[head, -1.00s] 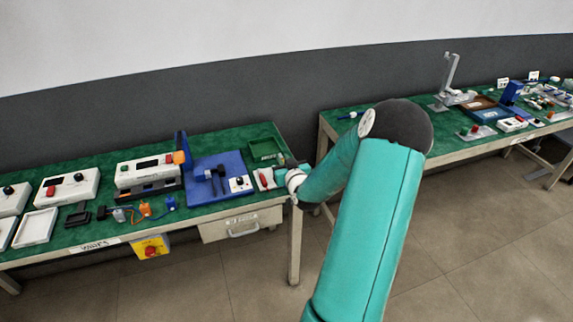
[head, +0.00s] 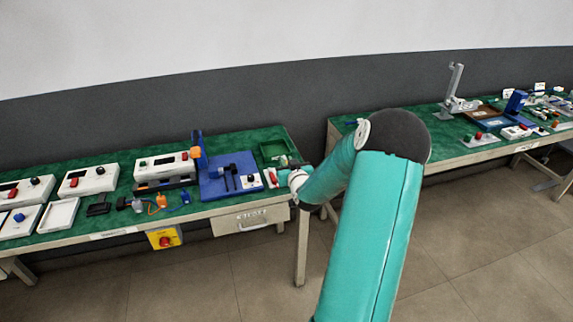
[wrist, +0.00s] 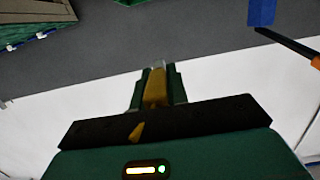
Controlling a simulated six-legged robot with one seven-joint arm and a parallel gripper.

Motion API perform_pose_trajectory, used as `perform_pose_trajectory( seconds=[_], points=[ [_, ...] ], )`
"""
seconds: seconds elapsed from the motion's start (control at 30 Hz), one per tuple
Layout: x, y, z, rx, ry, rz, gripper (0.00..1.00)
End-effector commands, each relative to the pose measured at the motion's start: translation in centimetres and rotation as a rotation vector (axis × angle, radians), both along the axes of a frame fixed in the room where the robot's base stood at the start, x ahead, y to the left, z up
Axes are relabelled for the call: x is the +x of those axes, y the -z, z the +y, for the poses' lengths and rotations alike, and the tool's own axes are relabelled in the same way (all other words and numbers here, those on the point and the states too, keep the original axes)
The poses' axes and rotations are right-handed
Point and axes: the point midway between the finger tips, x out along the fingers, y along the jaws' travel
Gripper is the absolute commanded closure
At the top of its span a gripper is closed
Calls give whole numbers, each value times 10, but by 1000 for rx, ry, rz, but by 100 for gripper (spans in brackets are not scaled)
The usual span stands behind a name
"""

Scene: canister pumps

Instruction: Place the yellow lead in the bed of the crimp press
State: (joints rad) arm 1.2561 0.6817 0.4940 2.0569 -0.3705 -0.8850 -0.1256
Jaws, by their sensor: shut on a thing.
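The yellow lead (wrist: 155,90) is between the two green fingers of my gripper (wrist: 158,72) in the wrist view; the gripper is shut on it. A small yellow tip (wrist: 136,132) also shows nearer the dark palm. In the head view the lead cannot be made out, and my wrist hides most of the gripper at the right end of the left bench. The blue fixture (head: 212,187) just left of my wrist looks like the crimp press, with a blue upright (head: 198,145), an orange handle (head: 195,152) and black parts in its middle. Its bed is too small to tell.
A green tray (head: 272,150) lies behind my wrist. A second bench (head: 450,145) stands right, across a gap. In the wrist view, an orange-tipped dark bar (wrist: 290,45) shows at the right.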

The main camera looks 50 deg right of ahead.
Motion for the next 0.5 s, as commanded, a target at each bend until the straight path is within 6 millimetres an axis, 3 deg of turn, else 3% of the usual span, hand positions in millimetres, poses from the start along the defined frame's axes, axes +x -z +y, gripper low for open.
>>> perform_pose_trajectory(
  seconds=[0.33,0.5],
  points=[
    [5,1,0,2,-4,0,100],
    [23,15,32,7,-48,-5,100]
  ],
)
